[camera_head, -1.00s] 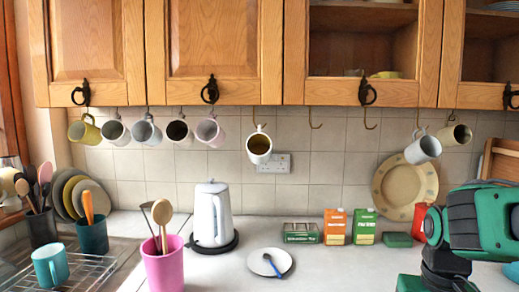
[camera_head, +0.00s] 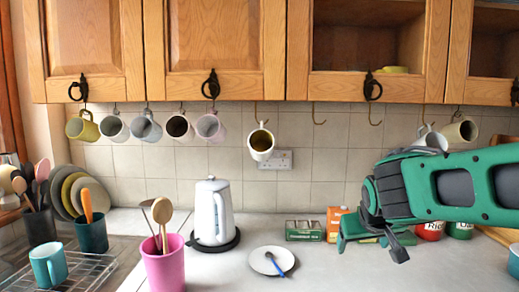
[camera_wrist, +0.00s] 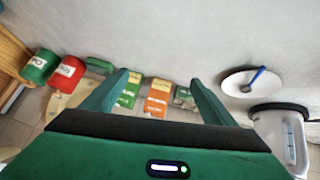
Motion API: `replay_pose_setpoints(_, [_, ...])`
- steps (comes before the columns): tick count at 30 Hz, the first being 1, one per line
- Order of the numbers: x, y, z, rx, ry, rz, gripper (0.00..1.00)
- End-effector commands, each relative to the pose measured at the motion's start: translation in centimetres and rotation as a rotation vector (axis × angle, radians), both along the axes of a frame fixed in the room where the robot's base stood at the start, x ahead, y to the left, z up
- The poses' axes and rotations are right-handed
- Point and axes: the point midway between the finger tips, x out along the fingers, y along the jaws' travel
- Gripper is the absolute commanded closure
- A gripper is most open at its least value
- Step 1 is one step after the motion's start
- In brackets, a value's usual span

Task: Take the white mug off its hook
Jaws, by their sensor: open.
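A second whitish mug (camera_head: 431,138) hangs farther right, partly hidden by my arm. Which one the task means I cannot tell for certain. My gripper (camera_head: 372,238) is low and to the right of the middle mug, in front of the boxes on the counter. In the wrist view my gripper (camera_wrist: 160,90) is open and empty, with two green fingers apart.
Other mugs hang at left, including a yellow-green one (camera_head: 82,127). A white kettle (camera_head: 210,210), a pink utensil pot (camera_head: 165,268) and a saucer with a blue spoon (camera_head: 262,262) stand on the counter. An orange box (camera_head: 334,222) is beside my gripper.

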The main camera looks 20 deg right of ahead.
Motion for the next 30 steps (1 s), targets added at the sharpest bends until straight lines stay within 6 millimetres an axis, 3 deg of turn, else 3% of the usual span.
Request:
replay_pose_setpoints(1, [3.3, 1.5, 2.0, -0.055, -0.085, 0.059, 0.2])
replay_pose_setpoints(3, [7.6, 3.9, 5.4, -0.131, -0.22, 0.135, 0.2])
replay_pose_setpoints(6, [12.4, 8.3, 10.4, -0.217, -0.405, 0.242, 0.2])
replay_pose_setpoints(9, [15.4, 12.9, 14.8, -0.278, -0.57, 0.334, 0.2])
replay_pose_setpoints(13, [17.2, 17.8, 19.1, -0.323, -0.727, 0.418, 0.2])
replay_pose_setpoints(18, [18.0, 20.8, 21.5, -0.345, -0.821, 0.464, 0.2])
replay_pose_setpoints(30, [22.9, 20.4, 21.8, -0.348, -0.829, 0.466, 0.2])
